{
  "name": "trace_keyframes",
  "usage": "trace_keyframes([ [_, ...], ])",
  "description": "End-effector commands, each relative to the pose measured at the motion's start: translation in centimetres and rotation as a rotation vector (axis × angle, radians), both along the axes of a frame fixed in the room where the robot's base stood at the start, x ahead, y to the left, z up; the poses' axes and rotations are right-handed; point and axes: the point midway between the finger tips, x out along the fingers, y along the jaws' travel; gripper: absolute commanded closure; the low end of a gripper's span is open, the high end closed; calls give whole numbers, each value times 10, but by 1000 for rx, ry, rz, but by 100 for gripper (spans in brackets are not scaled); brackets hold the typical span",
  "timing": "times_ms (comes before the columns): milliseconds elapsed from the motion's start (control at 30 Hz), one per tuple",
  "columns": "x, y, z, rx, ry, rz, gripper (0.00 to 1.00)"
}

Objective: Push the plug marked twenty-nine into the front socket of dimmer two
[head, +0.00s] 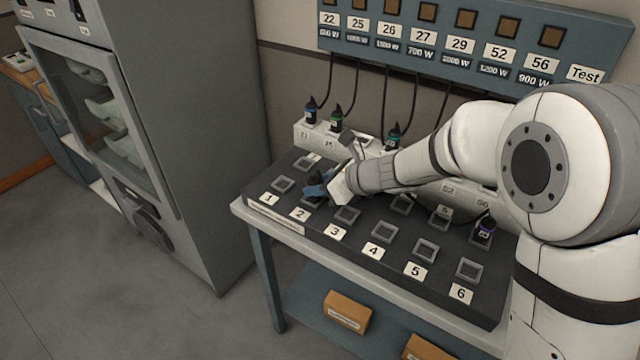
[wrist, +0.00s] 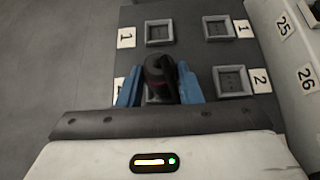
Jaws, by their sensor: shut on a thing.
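My gripper (head: 318,188) is over the front socket of dimmer two, near the front left of the dark dimmer board. In the wrist view its blue fingers (wrist: 160,88) are shut on a dark plug (wrist: 158,70) with a faint reddish band. The plug's number does not show. The front socket of dimmer two (wrist: 154,98) is mostly hidden under the plug and fingers. I cannot tell whether the plug is above the socket or partly in it. The label 2 (head: 300,214) sits in front of that socket.
The front socket of dimmer one (wrist: 160,32) and the back socket of dimmer two (wrist: 232,80) are empty. Several plugs, such as a blue-ringed one (head: 310,111), stand in the white holder (head: 303,131) behind. A purple-ringed plug (head: 484,231) stands at the board's right.

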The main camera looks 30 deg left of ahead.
Motion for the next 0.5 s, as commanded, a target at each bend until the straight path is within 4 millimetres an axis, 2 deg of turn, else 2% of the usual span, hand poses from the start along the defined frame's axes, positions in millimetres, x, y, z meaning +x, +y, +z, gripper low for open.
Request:
trace_keyframes([
  [500, 0, 0, -7, 0, 0, 0, 95],
])
